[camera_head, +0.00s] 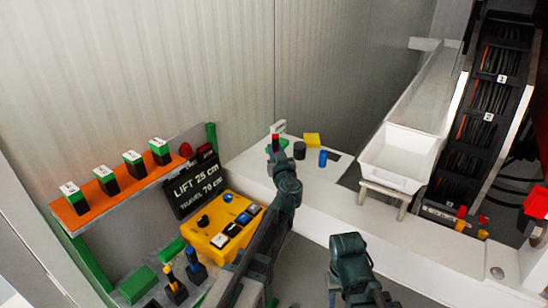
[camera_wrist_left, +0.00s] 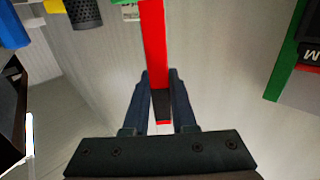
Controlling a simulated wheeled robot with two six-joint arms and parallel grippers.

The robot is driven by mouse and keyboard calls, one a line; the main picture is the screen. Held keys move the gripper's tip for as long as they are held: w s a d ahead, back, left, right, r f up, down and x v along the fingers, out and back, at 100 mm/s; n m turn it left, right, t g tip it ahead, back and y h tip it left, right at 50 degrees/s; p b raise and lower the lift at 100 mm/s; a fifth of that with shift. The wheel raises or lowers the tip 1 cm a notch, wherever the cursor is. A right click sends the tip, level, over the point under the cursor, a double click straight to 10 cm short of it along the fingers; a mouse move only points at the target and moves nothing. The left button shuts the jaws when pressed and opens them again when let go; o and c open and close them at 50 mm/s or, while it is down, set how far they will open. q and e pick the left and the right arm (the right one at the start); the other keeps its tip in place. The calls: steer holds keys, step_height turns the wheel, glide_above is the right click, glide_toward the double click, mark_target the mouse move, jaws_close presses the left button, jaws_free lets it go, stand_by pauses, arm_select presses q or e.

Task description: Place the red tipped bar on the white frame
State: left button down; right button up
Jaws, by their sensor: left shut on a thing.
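The red tipped bar shows in the left wrist view (camera_wrist_left: 153,40) as a long red strip with a dark section and a red end between my fingers. In the head view its small red top (camera_head: 276,137) shows at my left gripper (camera_head: 275,148). The left gripper (camera_wrist_left: 160,100) is shut on the bar, over the back of the white frame (camera_head: 310,178), a broad white ledge. I cannot tell whether the bar touches the frame. My right arm shows low in the middle; its gripper is not visible.
A black cylinder (camera_head: 299,150), a blue cylinder (camera_head: 322,159) and a yellow block (camera_head: 312,139) stand right of my left gripper. A white bin (camera_head: 400,158) is farther right. An orange shelf (camera_head: 125,190) and yellow control box (camera_head: 225,222) are left.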

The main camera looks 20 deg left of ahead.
arm_select(q)
steer(key=shift+w+a, duration=0.25)
steer(key=shift+w, duration=0.25)
steer(key=shift+w, duration=0.1)
steer(key=shift+w+a, duration=0.15)
steer(key=shift+w, duration=0.1)
steer(key=f+b, duration=0.3)
steer(key=shift+w+a+f+b, duration=0.1)
steer(key=shift+w+f+b, duration=0.2)
steer(key=shift+f+b, duration=0.05)
steer(key=shift+f, duration=0.2)
steer(key=c, duration=0.7)
jaws_free()
steer(key=shift+r, duration=0.15)
